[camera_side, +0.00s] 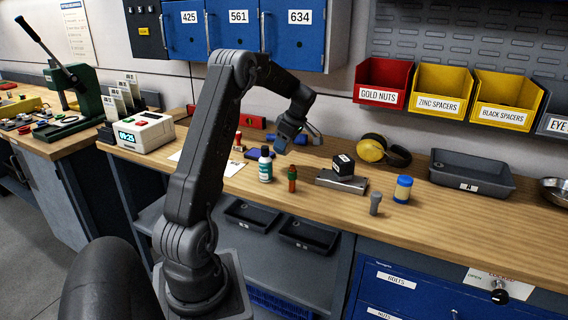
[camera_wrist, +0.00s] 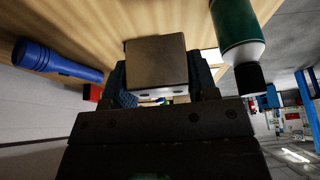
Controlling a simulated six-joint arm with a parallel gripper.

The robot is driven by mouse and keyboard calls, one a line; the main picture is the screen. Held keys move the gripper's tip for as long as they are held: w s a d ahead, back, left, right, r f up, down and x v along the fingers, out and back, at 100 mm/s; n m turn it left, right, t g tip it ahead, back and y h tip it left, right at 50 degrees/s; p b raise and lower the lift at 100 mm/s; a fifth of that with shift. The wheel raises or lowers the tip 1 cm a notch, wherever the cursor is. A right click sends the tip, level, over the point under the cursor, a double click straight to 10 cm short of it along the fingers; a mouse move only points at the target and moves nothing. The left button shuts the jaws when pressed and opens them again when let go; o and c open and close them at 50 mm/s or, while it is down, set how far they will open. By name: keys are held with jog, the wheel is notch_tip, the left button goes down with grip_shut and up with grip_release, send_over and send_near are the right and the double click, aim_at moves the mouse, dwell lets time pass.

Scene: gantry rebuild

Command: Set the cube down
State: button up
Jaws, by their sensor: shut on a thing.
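A plain grey-brown cube (camera_wrist: 157,62) sits between the jaws of my gripper (camera_wrist: 160,88) in the wrist view. My gripper is shut on it. In the side view my gripper (camera_side: 284,142) points down over the back part of the wooden bench (camera_side: 455,211). The held cube cannot be made out clearly there, and whether it touches the bench cannot be told. A separate dark cube with a white label (camera_side: 343,164) rests on a flat metal block (camera_side: 341,182) to the right of my gripper.
A bottle with a black cap (camera_side: 265,165) and an orange-brown and green item (camera_side: 292,178) stand in front of my gripper. The bottle (camera_wrist: 238,38) is close beside the cube in the wrist view. A blue torch (camera_wrist: 57,62) lies at left there. A grey tray (camera_side: 470,174) is right.

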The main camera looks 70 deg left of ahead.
aim_at(280, 168)
jog(key=shift+f, duration=3)
jog(key=shift+f, duration=0.1)
jog(key=o, duration=1.1)
jog(key=shift+c, duration=0.2)
